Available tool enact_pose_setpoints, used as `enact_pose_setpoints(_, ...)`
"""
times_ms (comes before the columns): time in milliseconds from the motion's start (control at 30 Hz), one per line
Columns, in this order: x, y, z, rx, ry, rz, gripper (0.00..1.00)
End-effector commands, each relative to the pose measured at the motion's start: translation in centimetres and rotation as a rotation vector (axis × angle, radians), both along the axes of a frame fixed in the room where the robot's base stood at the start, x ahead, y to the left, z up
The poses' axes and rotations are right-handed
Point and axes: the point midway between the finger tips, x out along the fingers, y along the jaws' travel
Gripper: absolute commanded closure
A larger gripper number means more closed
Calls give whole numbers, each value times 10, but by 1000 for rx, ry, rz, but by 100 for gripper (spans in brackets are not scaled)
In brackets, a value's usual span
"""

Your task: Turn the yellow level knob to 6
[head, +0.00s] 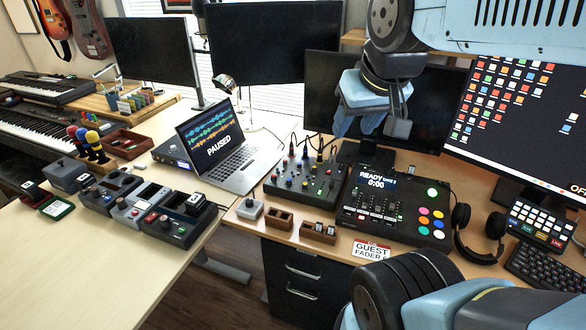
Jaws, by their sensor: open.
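My gripper (371,126) hangs in the upper middle of the head view, in front of a dark monitor and above the desk gear. Its two fingers are apart and I see nothing between them. I cannot clearly pick out a yellow level knob or read any level scale at this size. A black mixer (298,196) with several small coloured knobs stands on the desk, below and left of my gripper. To its right is a black console (372,222) with faders, coloured round buttons and a screen reading "READY" and "0:00". My gripper touches neither.
A laptop (238,168) showing "PAUSED" stands left of the mixer. Several pedal-like boxes (128,216) crowd the left desk. Wooden trays (318,238) and a "GUEST FADER" card (371,250) lie near the front edge. Headphones (495,226) lie right of the console. The left desk's front is clear.

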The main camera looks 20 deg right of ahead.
Motion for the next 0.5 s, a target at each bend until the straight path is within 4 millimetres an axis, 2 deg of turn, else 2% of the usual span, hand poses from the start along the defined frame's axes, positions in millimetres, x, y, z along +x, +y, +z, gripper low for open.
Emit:
enact_pose_setpoints(333,0,0,0,3,1,-1,54)
enact_pose_setpoints(500,13,0,-2,53,29,-32,54)
